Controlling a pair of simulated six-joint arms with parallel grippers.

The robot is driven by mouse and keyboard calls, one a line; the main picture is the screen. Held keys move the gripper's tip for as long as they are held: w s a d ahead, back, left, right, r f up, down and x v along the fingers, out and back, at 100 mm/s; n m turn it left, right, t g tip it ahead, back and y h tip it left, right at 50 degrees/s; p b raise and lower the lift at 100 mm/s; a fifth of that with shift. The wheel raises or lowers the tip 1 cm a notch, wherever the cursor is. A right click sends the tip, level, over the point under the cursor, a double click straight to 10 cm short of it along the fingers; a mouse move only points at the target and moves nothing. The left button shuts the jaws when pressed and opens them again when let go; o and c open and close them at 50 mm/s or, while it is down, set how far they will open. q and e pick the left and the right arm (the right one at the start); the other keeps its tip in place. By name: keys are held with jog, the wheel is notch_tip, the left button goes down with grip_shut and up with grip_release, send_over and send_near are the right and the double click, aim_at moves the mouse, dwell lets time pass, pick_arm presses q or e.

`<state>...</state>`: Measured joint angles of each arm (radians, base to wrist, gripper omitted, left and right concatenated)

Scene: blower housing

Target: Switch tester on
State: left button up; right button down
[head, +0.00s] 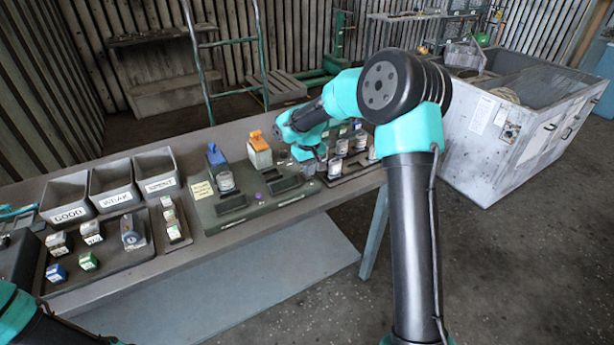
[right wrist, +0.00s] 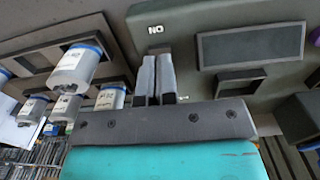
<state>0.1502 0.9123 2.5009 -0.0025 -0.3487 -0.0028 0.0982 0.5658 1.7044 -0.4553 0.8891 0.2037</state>
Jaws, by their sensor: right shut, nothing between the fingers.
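The tester is the grey-green panel (head: 245,209) on the bench, with a blue-topped unit (head: 216,156), an orange-topped unit (head: 259,150) and dark trays on it. My right gripper (head: 308,166) is at the panel's right end. In the right wrist view its two fingers (right wrist: 156,76) are shut together, empty, against or just above the panel (right wrist: 250,20). An upside-down ON label (right wrist: 156,29) lies just beyond the fingertips. A switch is not clearly visible; the fingers may hide it. Contact cannot be told. My left gripper is out of view.
Labelled jars (right wrist: 76,66) stand in a rack close beside the right gripper. Bins marked GOOD (head: 68,214), WEAK and a third stand at the bench's left, behind a tray of small blocks (head: 92,262). A large grey crate (head: 490,135) stands at the right.

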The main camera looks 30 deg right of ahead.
jog(key=shift+f, duration=0.8)
dwell(0.6)
jog(key=shift+r, duration=3.55)
